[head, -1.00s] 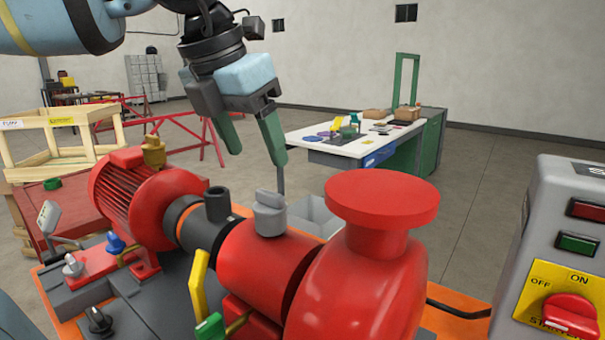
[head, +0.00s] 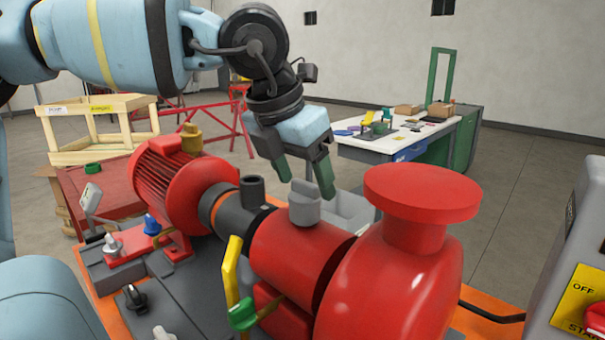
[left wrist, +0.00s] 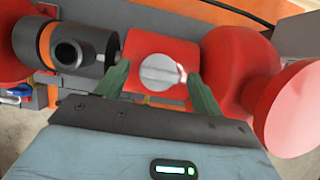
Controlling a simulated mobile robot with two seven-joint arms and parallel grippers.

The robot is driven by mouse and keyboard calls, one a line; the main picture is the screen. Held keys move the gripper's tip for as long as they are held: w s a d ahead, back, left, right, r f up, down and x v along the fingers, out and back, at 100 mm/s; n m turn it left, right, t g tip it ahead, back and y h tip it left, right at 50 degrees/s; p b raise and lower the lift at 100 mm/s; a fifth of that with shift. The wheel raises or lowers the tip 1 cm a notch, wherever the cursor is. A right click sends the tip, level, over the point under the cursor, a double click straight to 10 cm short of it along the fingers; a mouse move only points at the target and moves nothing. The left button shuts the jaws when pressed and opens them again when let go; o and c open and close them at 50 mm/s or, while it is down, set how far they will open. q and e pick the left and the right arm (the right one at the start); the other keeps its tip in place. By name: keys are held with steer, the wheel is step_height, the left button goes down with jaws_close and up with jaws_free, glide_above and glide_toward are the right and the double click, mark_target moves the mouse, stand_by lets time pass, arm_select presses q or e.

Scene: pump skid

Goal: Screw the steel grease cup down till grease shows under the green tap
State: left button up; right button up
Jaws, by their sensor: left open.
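The steel grease cup (head: 304,203) is a grey cap with a raised bar, upright on top of the red pump housing (head: 290,250). My left gripper (head: 305,178) is open just above it, fingers pointing down. In the left wrist view the cup (left wrist: 162,72) lies between the two green fingers, with a gap at each side; no contact shows. The green tap (head: 243,314) sits low on the near side of the housing, beside a bent yellow handle (head: 232,270). I cannot make out any grease under it. My right gripper is not in view.
A black cup (head: 252,190) stands left of the steel cup, and a brass cup (head: 191,138) on the red motor (head: 165,185). The wide red flange (head: 421,193) rises close at the right. A grey control box (head: 585,250) stands at the right edge.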

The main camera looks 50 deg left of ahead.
arm_select(q)
steer(key=shift+c, duration=0.5)
steer(key=c, duration=0.9)
steer(key=shift+m, duration=0.3)
steer(key=m+h, duration=0.1)
steer(key=m, duration=0.1)
steer(key=shift+a+m, duration=0.1)
steer(key=shift+m, duration=0.3)
steer(key=m+h, duration=0.1)
steer(key=m, duration=0.1)
steer(key=m+h+p, duration=0.1)
steer(key=m, duration=0.1)
steer(key=shift+a+g, duration=0.1)
steer(key=shift+g, duration=0.2)
steer(key=m+g+h, duration=0.1)
steer(key=m, duration=0.3)
steer(key=shift+w+a+m+p, duration=0.1)
steer(key=shift+w+m+p, duration=0.05)
steer(key=shift+m+p, duration=0.25)
steer(key=shift+w+m+g+h, duration=0.15)
steer(key=shift+m+g, duration=0.25)
steer(key=shift+m, duration=0.45)
steer(key=shift+s+m+g+h, duration=0.15)
steer(key=shift+m+g, duration=0.25)
steer(key=shift+m, duration=0.45)
steer(key=shift+w, duration=0.1)
